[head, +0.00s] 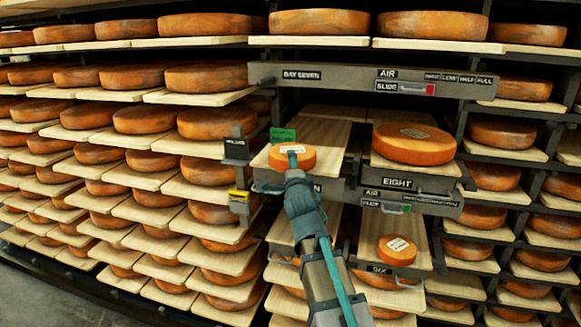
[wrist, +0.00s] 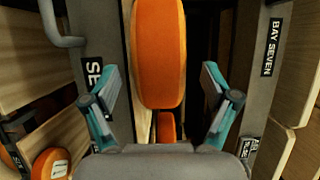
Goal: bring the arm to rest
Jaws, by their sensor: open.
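My gripper (head: 293,160) reaches up from the bottom middle in the head view, in front of a small orange cheese wheel (head: 308,158) on a pulled-out board (head: 330,133). Part of the wheel is hidden behind the gripper. In the wrist view my gripper (wrist: 160,75) has its two teal fingers spread wide with nothing between the pads. An orange wheel (wrist: 158,45) shows ahead between the fingers, seen edge-on; it looks apart from both fingers. I cannot tell the exact gap.
A larger labelled wheel (head: 413,144) sits on the tray marked EIGHT, right of my gripper. A small labelled wheel (head: 396,251) lies on a lower board. The grey BAY SEVEN beam (head: 340,76) runs above. Loaded shelves crowd both sides; floor shows at bottom left.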

